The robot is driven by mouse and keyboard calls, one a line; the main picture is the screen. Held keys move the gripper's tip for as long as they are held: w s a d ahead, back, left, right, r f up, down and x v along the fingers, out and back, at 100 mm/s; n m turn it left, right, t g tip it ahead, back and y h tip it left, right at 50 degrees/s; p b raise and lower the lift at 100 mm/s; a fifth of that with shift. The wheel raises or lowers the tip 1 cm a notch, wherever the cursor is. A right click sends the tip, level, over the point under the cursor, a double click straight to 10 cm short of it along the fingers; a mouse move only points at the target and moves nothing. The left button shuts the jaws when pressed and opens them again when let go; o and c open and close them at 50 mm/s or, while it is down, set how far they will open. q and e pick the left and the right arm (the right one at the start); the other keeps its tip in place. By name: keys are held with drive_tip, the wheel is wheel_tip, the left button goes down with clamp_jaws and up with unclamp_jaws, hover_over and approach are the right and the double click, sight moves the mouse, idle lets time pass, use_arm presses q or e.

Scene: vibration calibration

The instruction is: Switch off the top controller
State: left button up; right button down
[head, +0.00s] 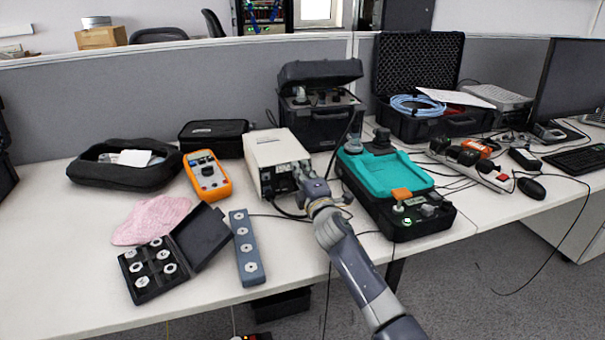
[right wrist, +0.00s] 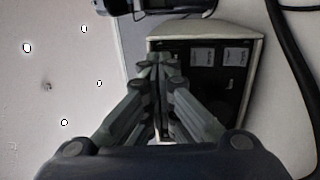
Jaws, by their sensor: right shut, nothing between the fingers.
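A beige box-shaped unit with a dark front panel (head: 270,148) stands on the table in the middle of the head view; it appears to be the controller. In the right wrist view its dark panel with two pale labels (right wrist: 205,58) faces me. My right gripper (head: 303,174) is shut and empty, with its fingertips close in front of the right part of the panel. In the right wrist view the closed fingers (right wrist: 158,66) overlap the panel's left part. Whether they touch it cannot be told. The switch cannot be made out. My left gripper is not in view.
A teal and black device (head: 385,178) stands close to the right of my right arm. An orange multimeter (head: 207,178) stands left of the unit, and a black case (head: 318,122) behind it. A grey bar with knobs (head: 247,250) lies in front. Cables run across the table.

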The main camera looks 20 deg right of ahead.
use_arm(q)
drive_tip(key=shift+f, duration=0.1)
use_arm(e)
drive_tip(key=shift+a+r, duration=0.15)
drive_tip(key=shift+a, duration=0.1)
